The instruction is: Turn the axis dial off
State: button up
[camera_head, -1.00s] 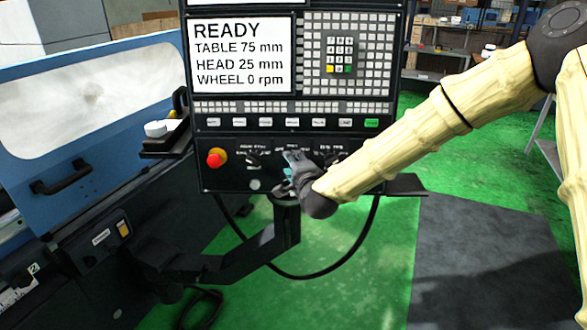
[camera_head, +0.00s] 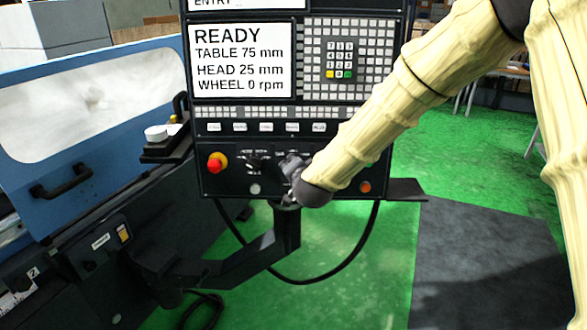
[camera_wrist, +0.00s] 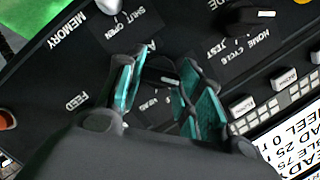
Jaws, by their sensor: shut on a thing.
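The axis dial (camera_wrist: 158,76) is a dark knob on the black control panel (camera_head: 224,184), seen between my fingers in the wrist view. Its lettering is partly covered, so I cannot read its setting. My gripper (camera_wrist: 165,92) has its teal-padded fingers on either side of this knob, shut on it. In the head view my gripper (camera_head: 291,172) is at the panel's lower row, and it and my arm hide the dial there.
A red button (camera_head: 216,162) and another dark dial (camera_head: 254,163) sit left of my gripper. An orange button (camera_head: 364,187) is to the right. Another knob (camera_wrist: 250,18) is close by in the wrist view. The screen (camera_head: 242,62) reads READY. A shelf (camera_head: 405,189) juts out at the right.

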jog(key=shift+f, duration=0.1)
dwell(0.3)
jog(key=o, duration=1)
jog(key=shift+o, duration=0.2)
jog(key=v, duration=1.2)
jog(key=s+d+f+n+g+h, duration=0.15)
jog(key=s+d+f, duration=0.25)
jog(key=f, duration=0.7)
jog(key=s+d+f+n+g+b, duration=0.1)
jog(key=s+d+f+g, duration=0.3)
jog(key=f, duration=0.6)
jog(key=s+d+f+n+g+h, duration=0.1)
jog(key=s+d+f, duration=0.4)
jog(key=f, duration=0.6)
jog(key=s+d+f+n+g, duration=0.1)
jog(key=s+d+f, duration=0.3)
jog(key=s, duration=0.5)
jog(key=s+d+f+n+g+h, duration=0.1)
jog(key=s+d+f+g, duration=0.2)
jog(key=s+d+f, duration=0.2)
jog(key=s+d+f+n+g+b, duration=0.1)
jog(key=s+d+f+g, duration=0.2)
jog(key=s+f, duration=0.6)
jog(key=s+d, duration=0.1)
jog(key=s, duration=0.5)
jog(key=shift+s+d+f, duration=0.2)
jog(key=shift+d+f, duration=0.15)
jog(key=shift+d, duration=0.05)
